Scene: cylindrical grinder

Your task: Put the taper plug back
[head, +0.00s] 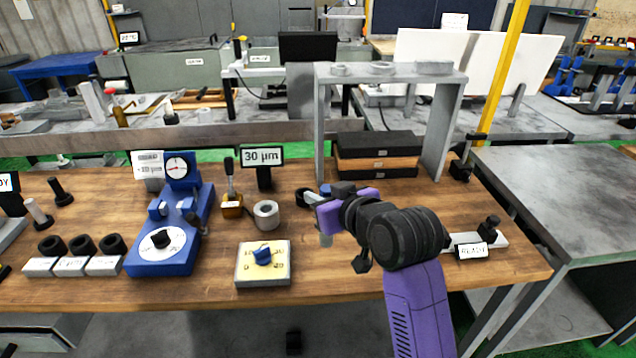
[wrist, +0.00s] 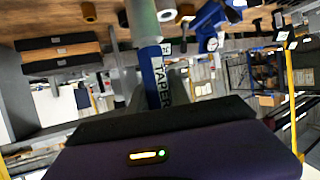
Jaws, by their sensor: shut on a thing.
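My gripper (head: 326,222) is above the wooden bench, in front of the grey stand. In the wrist view my gripper (wrist: 150,85) is shut on the taper plug (wrist: 153,68). The plug has a blue handle with a white TAPER label and a grey cylindrical end, which points to the top of the picture. In the head view the plug is mostly hidden by my gripper and wrist, so I cannot make out its tilt there. I cannot tell which place on the bench belongs to the plug.
A grey stand (head: 450,120) with rings on top straddles stacked flat boxes (head: 376,162). A grey ring (head: 266,214), a 30 µm display (head: 262,157), a knob block (head: 263,264) and a blue dial gauge stand (head: 170,235) are left. A READY plate (head: 495,242) lies right. The front edge is clear.

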